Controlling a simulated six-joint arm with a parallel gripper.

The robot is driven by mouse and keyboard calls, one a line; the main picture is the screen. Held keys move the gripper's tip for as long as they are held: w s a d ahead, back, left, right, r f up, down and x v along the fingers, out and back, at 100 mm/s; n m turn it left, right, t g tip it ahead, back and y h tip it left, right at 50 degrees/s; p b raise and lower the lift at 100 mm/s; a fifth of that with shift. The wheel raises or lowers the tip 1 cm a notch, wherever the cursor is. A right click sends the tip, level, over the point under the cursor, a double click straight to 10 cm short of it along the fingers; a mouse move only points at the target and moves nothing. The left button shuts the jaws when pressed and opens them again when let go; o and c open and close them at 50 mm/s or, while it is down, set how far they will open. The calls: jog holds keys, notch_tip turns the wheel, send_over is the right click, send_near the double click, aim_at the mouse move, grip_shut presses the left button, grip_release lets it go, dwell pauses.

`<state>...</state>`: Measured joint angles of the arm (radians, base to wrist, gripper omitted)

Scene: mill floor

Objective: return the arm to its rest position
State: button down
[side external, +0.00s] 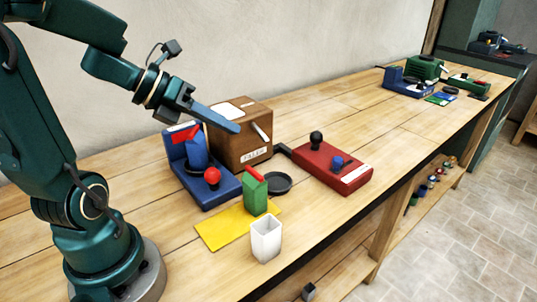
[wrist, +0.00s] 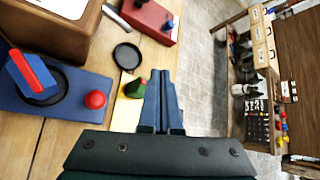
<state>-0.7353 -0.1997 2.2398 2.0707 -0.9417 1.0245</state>
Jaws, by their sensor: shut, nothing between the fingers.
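My gripper (side external: 238,128) is shut and empty. In the side external view it is raised above the bench, in front of the brown wooden box (side external: 228,146) and above the blue machine (side external: 183,152). In the wrist view my gripper (wrist: 160,75) shows its two blue fingers pressed together, pointing away from the camera. My arm is bent and reaches out over the bench from its base at the lower left.
On the bench (side external: 110,162) are a green carton (side external: 255,195), a yellow sheet (side external: 215,229), a white cup (side external: 266,238), a black dish (side external: 277,183) and a red lever unit (side external: 335,166). More machines stand at the far end. A wall runs behind.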

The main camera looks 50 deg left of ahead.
jog(key=w+d+r+n+t+y, duration=0.2)
jog(key=r+n+t, duration=0.1)
jog(key=r+n, duration=0.25)
jog(key=w+d+r+n+t+y, duration=0.1)
jog(key=w+r+n+t+y, duration=0.2)
jog(key=r+n, duration=0.3)
jog(key=s+d+f+n+g, duration=0.3)
jog(key=s+f+n+g, duration=0.2)
jog(key=n, duration=0.5)
jog(key=s+d+f+n+g+h, duration=0.1)
jog(key=s+d+f+n+g, duration=0.2)
jog(key=s+f+n+g, duration=0.2)
jog(key=s+f+n, duration=0.3)
jog(key=s+n, duration=0.1)
jog(key=n, duration=0.2)
jog(key=shift+s, duration=0.25)
